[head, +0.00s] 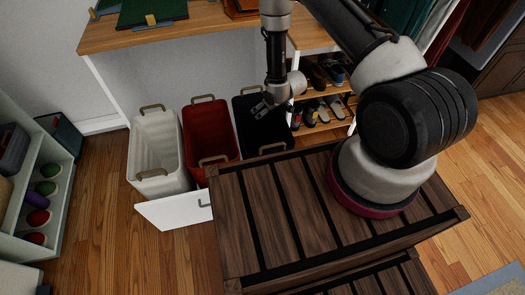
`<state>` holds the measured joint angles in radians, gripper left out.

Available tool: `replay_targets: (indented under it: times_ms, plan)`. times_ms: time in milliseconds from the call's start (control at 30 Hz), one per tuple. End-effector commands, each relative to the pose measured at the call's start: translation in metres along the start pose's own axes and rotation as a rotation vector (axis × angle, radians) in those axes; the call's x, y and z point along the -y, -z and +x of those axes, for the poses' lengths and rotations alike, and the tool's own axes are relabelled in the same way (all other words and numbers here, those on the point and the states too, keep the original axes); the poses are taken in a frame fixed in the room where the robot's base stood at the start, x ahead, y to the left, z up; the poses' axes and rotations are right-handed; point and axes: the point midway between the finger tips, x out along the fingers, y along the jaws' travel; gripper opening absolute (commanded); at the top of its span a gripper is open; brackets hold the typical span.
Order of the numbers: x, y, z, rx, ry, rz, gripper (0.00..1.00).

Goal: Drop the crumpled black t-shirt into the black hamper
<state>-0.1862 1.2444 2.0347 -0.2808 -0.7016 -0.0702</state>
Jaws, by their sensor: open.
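The black hamper (246,130) stands at the right end of a row of three hampers, with tan handles at its back and front. My gripper (259,110) is open over the hamper's mouth, seen against its dark interior. I see nothing held between its fingers. I cannot make out the crumpled black t-shirt; the inside of the hamper is too dark to tell whether it lies there. My arm and wrist hide part of the hamper's right side.
A red hamper (209,135) and a white hamper (156,150) stand to the left. A white panel (176,212) is in front of them. A wooden desk (225,20) is behind. A shoe rack (338,98) is right. A shelf with balls (52,165) is far left. Wood floor (110,240) is clear.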

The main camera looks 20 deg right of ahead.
Motion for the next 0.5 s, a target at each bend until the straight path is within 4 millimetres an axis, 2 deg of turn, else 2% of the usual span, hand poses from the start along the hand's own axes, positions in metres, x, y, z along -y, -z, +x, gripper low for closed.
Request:
replay_targets:
  times_ms: [167, 267, 500]
  plan:
    - [0.0, 0.0, -0.009, 0.0, 0.0, 0.0, 0.85]
    - [0.0, 0.001, -0.026, 0.0, 0.0, 0.001, 0.85]
    - [-0.001, 0.001, -0.081, -0.001, -0.002, 0.001, 0.85]
